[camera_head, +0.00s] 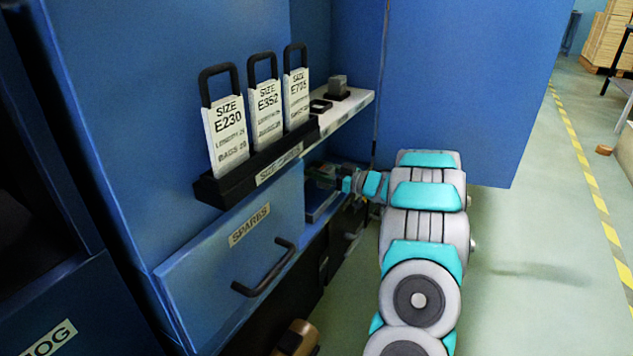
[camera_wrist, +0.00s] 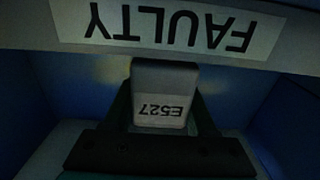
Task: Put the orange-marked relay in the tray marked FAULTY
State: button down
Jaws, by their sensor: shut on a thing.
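A grey block-shaped relay (camera_wrist: 164,78) labelled E527 is held between the two dark fingers of my gripper (camera_wrist: 165,105) in the wrist view. No orange mark shows on the side I see. A pale label reading FAULTY (camera_wrist: 178,25), upside down, is on a light strip at the top of the wrist view, just beyond the relay. Dark blue walls show on both sides below it. I cannot tell whether the relay touches a floor there. In the head view my gripper (camera_head: 327,178) reaches in under the shelf, small and partly hidden.
Size cards E230 (camera_head: 226,135), E352 (camera_head: 267,110) and a third stand in a black holder. A closed SPARES drawer (camera_head: 235,270) is below. A blue door (camera_head: 470,90) stands behind my arm.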

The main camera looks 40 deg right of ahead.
jog(key=shift+w, duration=0.15)
jog(key=shift+f+b, duration=0.4)
jog(key=shift+f, duration=1.35)
jog(key=shift+f, duration=0.15)
jog(key=shift+c, duration=1)
grip_release()
jog(key=shift+s+d+r, duration=0.2)
jog(key=shift+s, duration=0.15)
jog(key=p+v, duration=0.1)
jog(key=v, duration=1)
jog(key=shift+s+f, duration=0.1)
